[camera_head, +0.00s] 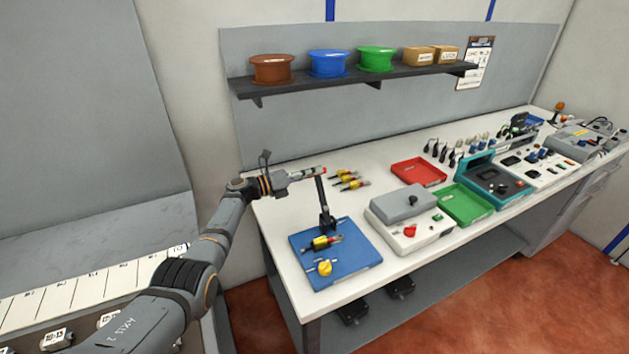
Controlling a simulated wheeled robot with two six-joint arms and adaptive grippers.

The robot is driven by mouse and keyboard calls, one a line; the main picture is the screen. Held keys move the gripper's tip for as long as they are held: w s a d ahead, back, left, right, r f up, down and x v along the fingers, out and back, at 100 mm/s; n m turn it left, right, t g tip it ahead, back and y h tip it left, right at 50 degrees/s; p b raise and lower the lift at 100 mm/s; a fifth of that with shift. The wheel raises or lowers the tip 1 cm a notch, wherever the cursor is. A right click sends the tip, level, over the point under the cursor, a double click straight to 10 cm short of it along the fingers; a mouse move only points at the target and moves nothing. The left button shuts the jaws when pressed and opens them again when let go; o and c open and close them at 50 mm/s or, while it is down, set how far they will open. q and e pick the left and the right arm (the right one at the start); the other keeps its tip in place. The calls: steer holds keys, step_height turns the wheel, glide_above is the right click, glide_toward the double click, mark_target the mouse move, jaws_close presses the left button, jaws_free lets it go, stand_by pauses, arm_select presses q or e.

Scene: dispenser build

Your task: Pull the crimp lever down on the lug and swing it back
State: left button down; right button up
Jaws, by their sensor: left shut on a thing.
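The black crimp lever (323,198) stands nearly upright on the blue press plate (358,258), leaning slightly left at its top. My left gripper (314,173) is shut at the lever's top end, with a small red part showing at its tips. The fingers hide most of that end. A yellow-and-dark piece with a red end (322,242), which looks like the lug with its lead, lies at the foot of the lever. Whether it sits exactly under the jaw is too small to tell. My right gripper is not in view.
A yellow knob (325,267) is at the plate's front. Several yellow-and-red pieces (348,179) lie behind the lever. A grey device (404,205), red tray (419,172) and green tray (465,204) stand to the right. A shelf with spools (328,64) hangs above.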

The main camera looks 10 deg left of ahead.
arm_select(q)
steer(key=shift+w+a+f+b, duration=0.15)
steer(key=shift+f+b, duration=0.05)
steer(key=shift+f, duration=0.2)
steer(key=shift+w+a+f+b, duration=0.1)
steer(key=shift+f+b, duration=0.05)
steer(key=shift+f, duration=0.25)
steer(key=c, duration=1.4)
jaws_free()
steer(key=shift+c, duration=0.2)
steer(key=shift+o, duration=0.9)
steer(key=shift+w+r, duration=0.15)
steer(key=v, duration=1.2)
